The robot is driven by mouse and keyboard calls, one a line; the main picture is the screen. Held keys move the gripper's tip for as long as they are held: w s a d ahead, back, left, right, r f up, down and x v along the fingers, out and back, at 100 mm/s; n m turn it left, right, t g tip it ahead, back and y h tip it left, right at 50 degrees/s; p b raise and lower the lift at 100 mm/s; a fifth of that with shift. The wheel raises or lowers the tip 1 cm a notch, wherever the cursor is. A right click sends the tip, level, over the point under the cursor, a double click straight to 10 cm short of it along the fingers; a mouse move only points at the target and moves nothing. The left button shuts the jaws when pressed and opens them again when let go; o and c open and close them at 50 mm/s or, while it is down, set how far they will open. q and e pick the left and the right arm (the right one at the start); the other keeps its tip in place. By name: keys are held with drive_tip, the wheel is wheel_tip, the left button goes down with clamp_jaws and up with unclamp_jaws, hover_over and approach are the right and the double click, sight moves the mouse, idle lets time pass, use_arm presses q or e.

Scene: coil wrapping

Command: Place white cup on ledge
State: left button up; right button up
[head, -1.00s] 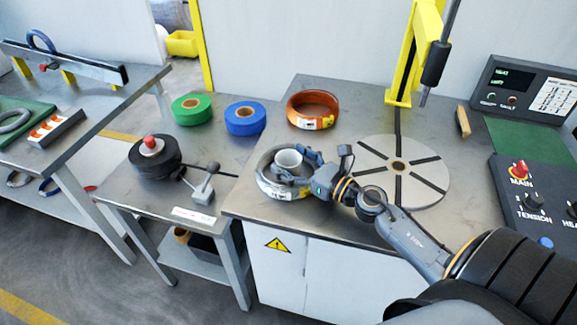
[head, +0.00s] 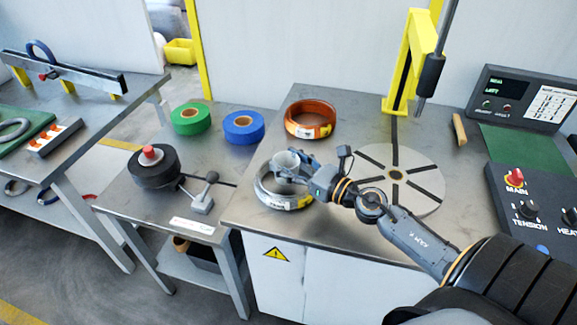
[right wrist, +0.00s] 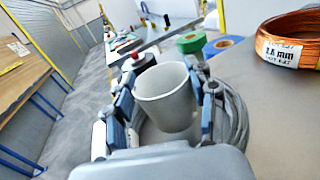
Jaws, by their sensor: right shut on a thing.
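The white cup (head: 286,161) is held upright in my right gripper (head: 302,167), above the grey wire coil (head: 283,199) on the machine table. In the right wrist view the cup (right wrist: 166,96) sits between the two fingers of the gripper (right wrist: 160,100), which press its sides. Part of the grey coil (right wrist: 232,125) shows behind and below the right finger. My left gripper is not in view. I cannot tell which surface is the ledge.
A copper coil (head: 310,119) and slotted round plate (head: 396,203) lie on the machine table. The lower table at left holds green tape (head: 191,118), blue tape (head: 243,126), a black roll (head: 153,174) and a small lever tool (head: 201,196). A control panel (head: 530,205) stands at right.

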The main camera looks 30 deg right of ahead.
drive_tip(key=s+a+r+p, duration=0.1)
drive_tip(key=s+r, duration=0.9)
drive_tip(key=s, duration=0.4)
drive_tip(key=a+f+m+h, duration=0.1)
drive_tip(key=a+f+h, duration=0.1)
drive_tip(key=a+f, duration=0.2)
drive_tip(key=s+a+f+m+h, duration=0.1)
drive_tip(key=a+f+m+h, duration=0.1)
drive_tip(key=a, duration=0.6)
drive_tip(key=shift+a+f+t+h, duration=0.2)
drive_tip(key=shift+f+t+h, duration=0.2)
drive_tip(key=shift+f+h, duration=0.45)
